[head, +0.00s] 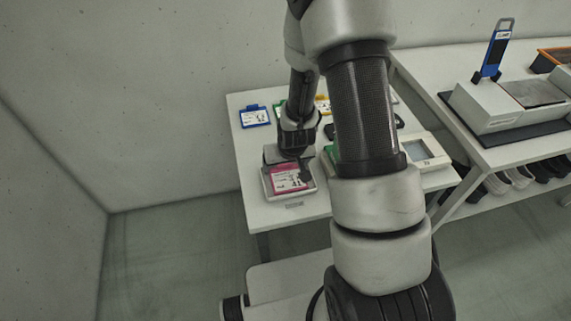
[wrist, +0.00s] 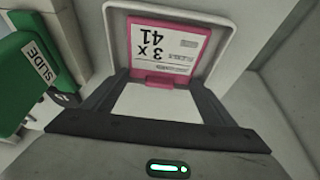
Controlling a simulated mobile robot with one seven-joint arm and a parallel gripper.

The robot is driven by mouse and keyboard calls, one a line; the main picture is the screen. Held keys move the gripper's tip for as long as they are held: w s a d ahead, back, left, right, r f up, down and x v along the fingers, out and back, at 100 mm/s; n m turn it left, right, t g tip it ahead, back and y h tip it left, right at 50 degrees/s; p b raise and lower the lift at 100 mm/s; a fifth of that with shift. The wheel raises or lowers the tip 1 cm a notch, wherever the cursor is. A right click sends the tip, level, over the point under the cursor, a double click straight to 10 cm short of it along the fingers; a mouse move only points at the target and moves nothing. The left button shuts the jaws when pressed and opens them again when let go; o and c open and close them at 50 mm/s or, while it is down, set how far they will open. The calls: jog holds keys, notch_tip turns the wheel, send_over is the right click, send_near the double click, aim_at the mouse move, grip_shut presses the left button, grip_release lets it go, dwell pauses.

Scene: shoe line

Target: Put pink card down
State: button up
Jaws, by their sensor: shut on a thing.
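The pink card (head: 290,179) has a white label and lies over or in a shallow light tray (head: 268,190) at the front of the small white table. In the wrist view the card (wrist: 163,55) shows "3 x 41" upside down, and the tray's pale rim (wrist: 117,40) surrounds it. My gripper (wrist: 160,84) is shut on the card's pink tab at its near edge. In the head view my gripper (head: 300,163) is just behind the card. I cannot tell whether the card touches the tray floor.
A blue card (head: 254,116) and a yellow card (head: 323,105) are at the table's back. A pale device with a grey window (head: 425,152) is on the right. A second table holds a machine (head: 490,108).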

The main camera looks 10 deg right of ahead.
jog(key=shift+f, duration=0.2)
jog(key=o, duration=0.9)
jog(key=shift+o, duration=0.2)
jog(key=shift+r, duration=0.1)
